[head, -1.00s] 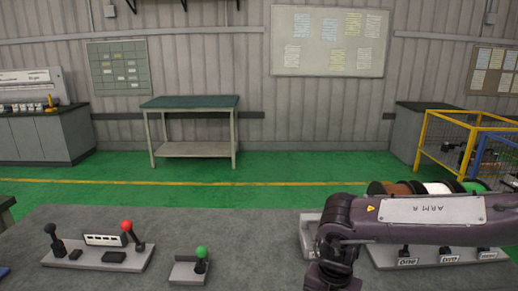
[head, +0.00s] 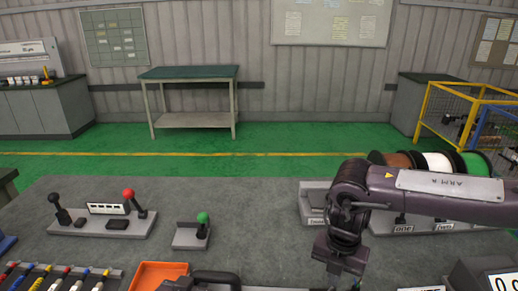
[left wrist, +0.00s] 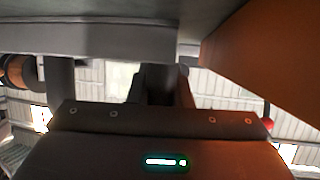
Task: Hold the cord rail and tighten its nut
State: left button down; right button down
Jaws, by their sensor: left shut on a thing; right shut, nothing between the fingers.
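The dark top of my left gripper (head: 205,281) shows at the bottom edge of the head view, beside the orange tray. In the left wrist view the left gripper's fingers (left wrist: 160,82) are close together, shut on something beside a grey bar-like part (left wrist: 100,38). I cannot make out the held thing clearly, nor say whether it is the cord rail. My right gripper (head: 340,262) points down at the bottom of the head view, right of the left one. It is shut and empty, with its tips hard to see. I cannot pick out the nut.
An orange tray (head: 150,273) stands left of my left gripper. A rack of coloured plugs (head: 60,277) is at the lower left. Lever panels (head: 100,226) and a green-knobbed box (head: 192,237) stand behind. Wire spools (head: 437,161) are at the right. The grey table middle (head: 255,235) is clear.

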dwell(0.4)
jog(key=shift+w+d, duration=0.25)
jog(key=shift+d, duration=0.05)
notch_tip(320, 180, up, 6)
dwell(0.4)
pick_arm(q)
jog(key=c, duration=1.2)
grip_release()
jog(key=shift+c, duration=0.2)
